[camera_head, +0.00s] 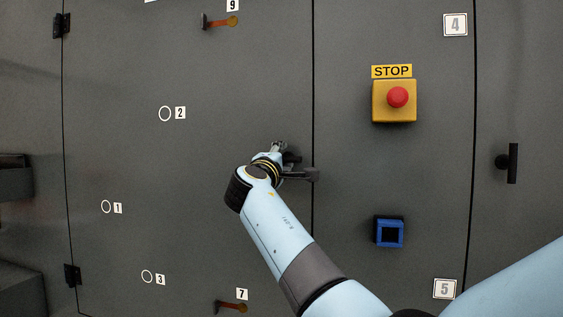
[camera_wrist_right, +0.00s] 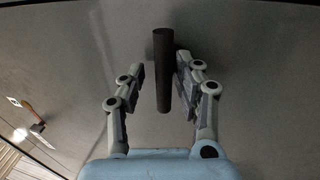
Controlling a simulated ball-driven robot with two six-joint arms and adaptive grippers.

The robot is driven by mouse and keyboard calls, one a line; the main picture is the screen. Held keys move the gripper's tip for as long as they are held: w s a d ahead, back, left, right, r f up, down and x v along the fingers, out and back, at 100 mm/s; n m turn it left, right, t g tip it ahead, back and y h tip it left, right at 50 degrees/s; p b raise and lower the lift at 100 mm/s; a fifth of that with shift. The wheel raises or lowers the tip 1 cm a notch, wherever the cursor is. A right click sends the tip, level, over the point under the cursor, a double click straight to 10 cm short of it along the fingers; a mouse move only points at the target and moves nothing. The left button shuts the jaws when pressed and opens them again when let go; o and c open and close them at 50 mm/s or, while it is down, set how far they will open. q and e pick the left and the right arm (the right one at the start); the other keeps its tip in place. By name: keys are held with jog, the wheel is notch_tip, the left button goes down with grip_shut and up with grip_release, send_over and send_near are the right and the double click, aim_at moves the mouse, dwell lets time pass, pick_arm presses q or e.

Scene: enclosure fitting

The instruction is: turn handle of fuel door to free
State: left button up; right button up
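The fuel door (camera_head: 200,165) is a large dark grey panel with hinges on its left edge. In the right wrist view a dark bar handle (camera_wrist_right: 163,75) stands off the grey panel, upright in that picture. My right gripper (camera_wrist_right: 160,68) is open, with one finger on each side of the handle; the right finger looks nearer to it. Whether either finger touches it cannot be told. In the head view my right gripper (camera_head: 287,158) is at the door's right edge and mostly hides the handle. My left gripper is not in view.
Right of the seam are a yellow box with a red stop button (camera_head: 397,97) and a blue square fitting (camera_head: 389,232). Another dark handle (camera_head: 512,163) is on the far-right panel. Orange-tipped latches are at the top (camera_head: 220,21) and bottom (camera_head: 230,307) of the door.

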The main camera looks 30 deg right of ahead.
jog(key=shift+o, duration=0.8)
jog(key=shift+r, duration=0.15)
jog(key=shift+f, duration=0.2)
jog(key=shift+s+a+f, duration=0.1)
jog(key=shift+a+f, duration=0.05)
jog(key=shift+a, duration=0.05)
jog(key=v, duration=0.7)
